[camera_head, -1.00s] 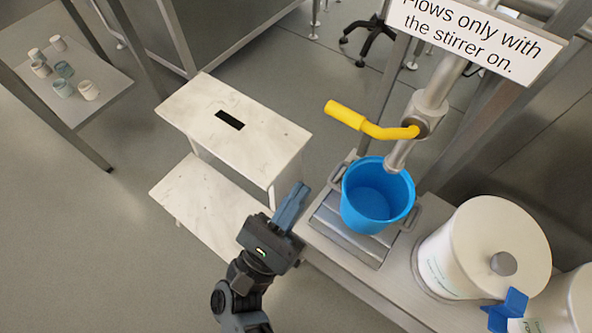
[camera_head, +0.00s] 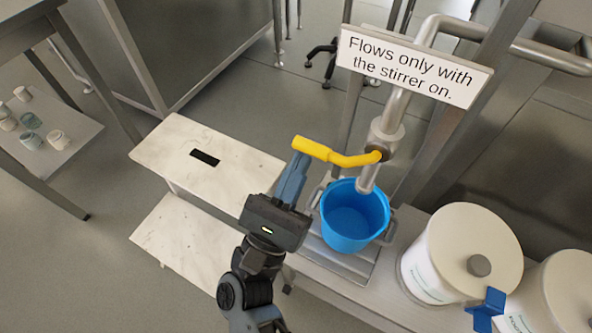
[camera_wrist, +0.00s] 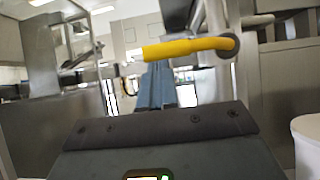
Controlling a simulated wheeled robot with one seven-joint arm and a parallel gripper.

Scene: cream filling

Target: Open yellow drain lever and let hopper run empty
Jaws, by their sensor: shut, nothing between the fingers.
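The yellow drain lever (camera_head: 336,154) sticks out to the left from the valve on a grey pipe (camera_head: 366,178). It also shows in the wrist view (camera_wrist: 185,47), lying nearly level across the picture. My gripper (camera_head: 301,158) is shut and empty, its blue fingers pointing up at the lever's grip end. In the wrist view the fingertips (camera_wrist: 158,68) appear just below the lever; I cannot tell whether they touch it. A blue bucket (camera_head: 352,215) stands under the pipe's outlet and looks empty, with no flow visible. The hopper itself is not in view.
A sign (camera_head: 413,66) on the pipe reads "Flows only with the stirrer on." White lidded tubs (camera_head: 460,253) stand right of the bucket. A pale step stool (camera_head: 205,158) stands left of my arm. Small jars sit on a shelf (camera_head: 72,140) at far left.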

